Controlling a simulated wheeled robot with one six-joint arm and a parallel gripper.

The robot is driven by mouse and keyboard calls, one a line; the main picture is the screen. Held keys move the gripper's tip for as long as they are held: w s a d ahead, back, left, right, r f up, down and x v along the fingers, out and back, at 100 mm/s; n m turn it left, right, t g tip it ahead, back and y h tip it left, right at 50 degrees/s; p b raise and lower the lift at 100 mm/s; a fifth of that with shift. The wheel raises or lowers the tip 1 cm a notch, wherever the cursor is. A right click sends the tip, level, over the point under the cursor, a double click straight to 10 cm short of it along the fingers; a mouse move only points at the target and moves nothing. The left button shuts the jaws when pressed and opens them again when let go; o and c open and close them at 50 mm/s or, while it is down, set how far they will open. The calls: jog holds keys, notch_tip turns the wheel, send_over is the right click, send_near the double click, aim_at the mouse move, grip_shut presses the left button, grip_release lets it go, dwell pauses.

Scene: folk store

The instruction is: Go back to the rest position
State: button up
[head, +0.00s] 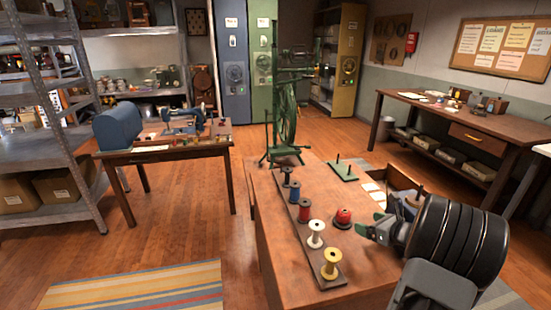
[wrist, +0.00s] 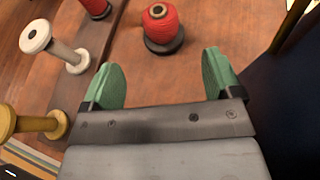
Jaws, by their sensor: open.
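My gripper (head: 378,228) is at the right side of the wooden table in the head view, with my dark arm behind it. In the wrist view my gripper (wrist: 162,82) has its two green fingertips wide apart with nothing between them. A spool of red thread (head: 343,217) stands upright on the table just beyond the fingers, apart from them. It also shows in the wrist view (wrist: 161,24), on a dark round base.
A wooden strip (head: 316,262) on the table holds a row of spools, including white (head: 316,234) and yellow (head: 330,264). A green base with a peg (head: 343,172) stands farther back. A green spinning wheel (head: 285,110) is beyond the table. Floor shows at left.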

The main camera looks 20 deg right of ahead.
jog(key=s+a+r+n+g+y+p, duration=0.15)
jog(key=a+r+n+g, duration=0.25)
jog(key=a+n, duration=0.45)
jog(key=s+a+r+n+g+y+p, duration=0.15)
jog(key=a+r+n+g, duration=0.35)
jog(key=a, duration=0.7)
jog(key=s+a+r+n+h+p, duration=0.2)
jog(key=s+a+n, duration=0.2)
jog(key=n, duration=0.5)
jog(key=s+a+r+n+h+p, duration=0.2)
jog(key=s+a+n+h+p, duration=0.1)
jog(key=s+a+n, duration=0.2)
jog(key=s+n, duration=0.2)
jog(key=n, duration=0.2)
jog(key=shift+s+a+r+g+h, duration=0.15)
jog(key=shift+s+a+g+h, duration=0.15)
jog(key=shift+g, duration=0.1)
jog(key=shift+s+r+n+h, duration=0.15)
jog(key=shift+s+n+h, duration=0.15)
jog(key=shift+n, duration=0.55)
jog(key=shift+c, duration=0.4)
